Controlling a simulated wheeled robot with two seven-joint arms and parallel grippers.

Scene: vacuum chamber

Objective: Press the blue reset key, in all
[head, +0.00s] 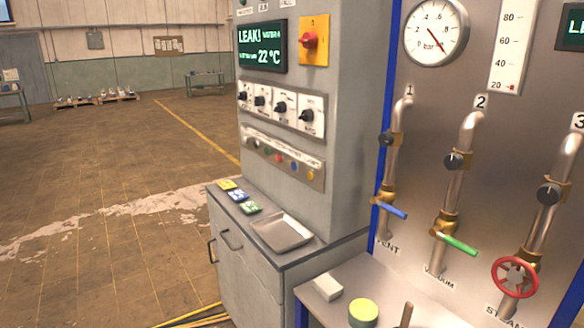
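A grey control cabinet (348,95) stands in the middle of the head view. A sloping strip (262,163) on its front carries a row of small round coloured buttons. One of them is a blue button (293,168), between a red button (278,157) and a yellow one (310,174). The lettering by the buttons is too small to read. On the ledge below lie a yellow tag (227,185), a blue tag (238,196) and a green tag (250,208). A display (262,46) reads "LEAK!" and "22 °C". Neither gripper is in view.
Above the buttons are several black knobs (281,107) and a red-and-yellow switch (312,40). A metal tray (281,233) sits on the ledge. To the right, a pipe panel (415,155) has valves, and a bench (335,308) stands before it. Open floor lies left.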

